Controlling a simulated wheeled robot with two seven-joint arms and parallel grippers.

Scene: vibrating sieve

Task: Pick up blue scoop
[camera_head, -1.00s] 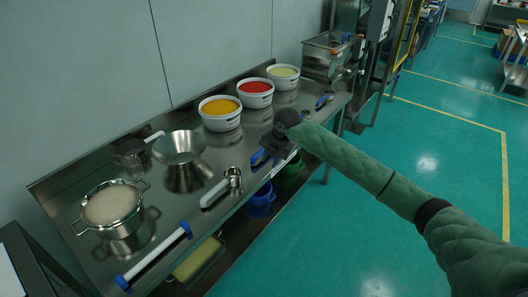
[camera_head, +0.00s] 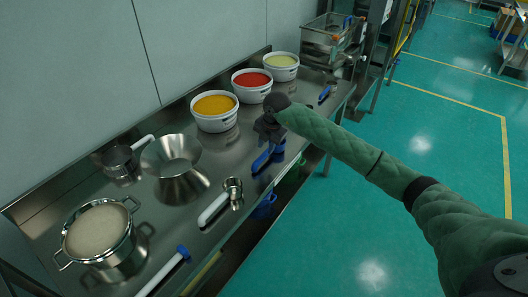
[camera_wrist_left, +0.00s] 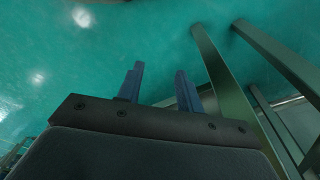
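A long blue piece (camera_head: 262,158), which looks like the blue scoop's handle, shows at the front of the steel table (camera_head: 140,185), just below my right gripper (camera_head: 270,140). The gripper's dark body hides its far end. My gripper fingers are blue too, so I cannot tell handle from finger here, nor whether they touch. A second blue-handled tool (camera_head: 324,93) lies farther along the table. My left gripper (camera_wrist_left: 158,85) shows only in the left wrist view, its blue fingers apart and empty above the green floor.
White tubs of yellow (camera_head: 214,109), red (camera_head: 252,84) and pale powder (camera_head: 281,66) stand along the wall side. Open floor lies to the right.

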